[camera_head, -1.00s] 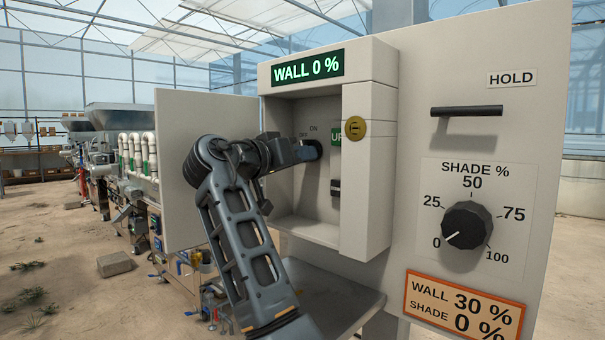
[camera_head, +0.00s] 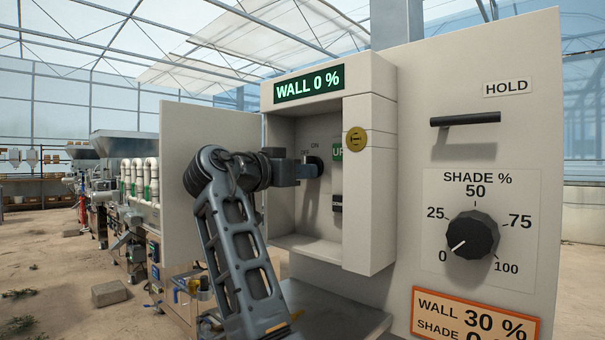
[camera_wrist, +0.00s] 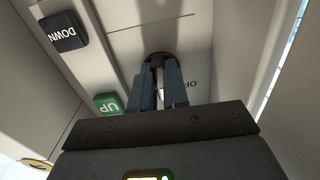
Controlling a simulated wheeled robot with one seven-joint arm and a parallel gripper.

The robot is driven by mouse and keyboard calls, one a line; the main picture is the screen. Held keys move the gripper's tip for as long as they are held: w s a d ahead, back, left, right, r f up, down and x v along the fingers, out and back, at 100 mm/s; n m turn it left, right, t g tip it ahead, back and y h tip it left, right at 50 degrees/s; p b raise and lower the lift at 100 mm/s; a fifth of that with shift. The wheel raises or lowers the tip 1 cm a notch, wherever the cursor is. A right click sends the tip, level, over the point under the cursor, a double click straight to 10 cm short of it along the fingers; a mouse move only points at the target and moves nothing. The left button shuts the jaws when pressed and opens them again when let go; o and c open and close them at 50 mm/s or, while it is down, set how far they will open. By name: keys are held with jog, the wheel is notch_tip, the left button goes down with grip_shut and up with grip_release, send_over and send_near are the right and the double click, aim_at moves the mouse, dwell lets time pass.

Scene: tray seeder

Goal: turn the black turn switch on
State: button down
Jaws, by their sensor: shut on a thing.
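The black turn switch (camera_head: 317,164) sits on the back wall of the open, recessed control box, under the small ON and OFF labels. My gripper (camera_head: 308,170) reaches in from the left and is shut on the switch. In the wrist view the switch (camera_wrist: 159,59) shows as a dark round base at the ends of my gripper's two fingers (camera_wrist: 160,82), with a light pointer strip between them. The OFF label is beside the right finger there. The fingers hide most of the knob, so its exact angle is hard to tell. The green display (camera_head: 309,84) above reads WALL 0 %.
A green UP button (camera_head: 337,152) and a black DOWN button (camera_head: 336,203) are just right of the switch. The shade dial (camera_head: 472,238) and black handle (camera_head: 465,119) are further right.

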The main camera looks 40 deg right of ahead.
jog(key=c, duration=1.1)
grip_release()
jog(key=shift+a, duration=0.1)
jog(key=a, duration=0.7)
jog(key=shift+s+a, duration=0.1)
jog(key=shift+a, duration=0.2)
